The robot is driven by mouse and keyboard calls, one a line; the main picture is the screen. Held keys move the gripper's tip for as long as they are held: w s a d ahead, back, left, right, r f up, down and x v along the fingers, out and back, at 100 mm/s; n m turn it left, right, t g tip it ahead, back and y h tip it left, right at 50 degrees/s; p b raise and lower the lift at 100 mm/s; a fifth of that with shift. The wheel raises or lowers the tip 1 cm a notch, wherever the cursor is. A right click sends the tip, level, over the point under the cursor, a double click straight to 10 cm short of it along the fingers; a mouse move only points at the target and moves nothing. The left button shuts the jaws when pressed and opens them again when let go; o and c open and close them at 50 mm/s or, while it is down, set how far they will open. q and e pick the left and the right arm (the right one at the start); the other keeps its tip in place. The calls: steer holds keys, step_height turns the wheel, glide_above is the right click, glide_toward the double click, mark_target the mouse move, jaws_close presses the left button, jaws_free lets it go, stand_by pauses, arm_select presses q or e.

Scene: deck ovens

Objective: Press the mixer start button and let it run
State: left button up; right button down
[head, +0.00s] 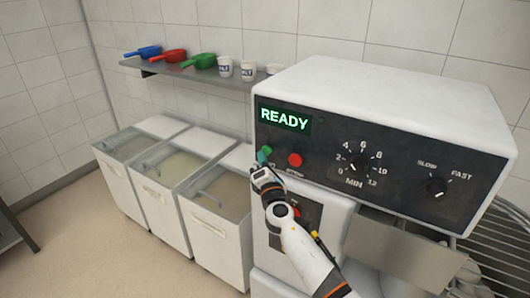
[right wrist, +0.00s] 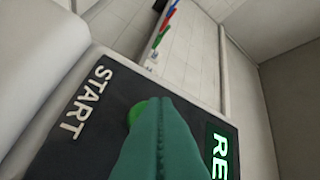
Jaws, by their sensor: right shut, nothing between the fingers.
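The mixer (head: 400,100) is a white machine with a dark control panel. Its display (head: 284,119) reads READY in green. My right gripper (head: 264,155) is shut and empty, its teal fingertips at the left end of the panel, over the start button. In the right wrist view the fingers cover part of the green start button (right wrist: 136,108), beside the word START. I cannot tell whether they touch it. The red stop button (head: 295,160) is just right of the fingertips in the head view. My left gripper is not in view.
The minute dial (head: 359,166) and the slow-fast knob (head: 435,187) sit further right on the panel. White ingredient bins (head: 150,188) stand at left. A wall shelf (head: 190,73) holds coloured scoops and white tubs. A wire guard (head: 500,245) is at right.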

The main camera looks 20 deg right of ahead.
steer(key=shift+w+d, duration=0.3)
steer(key=shift+d, duration=0.1)
stand_by(0.5)
steer(key=shift+s+a, duration=0.55)
steer(key=shift+a, duration=0.15)
stand_by(0.3)
steer(key=s+a, duration=0.1)
steer(key=a, duration=0.1)
steer(key=s+a, duration=0.2)
steer(key=shift+p, duration=0.3)
stand_by(0.5)
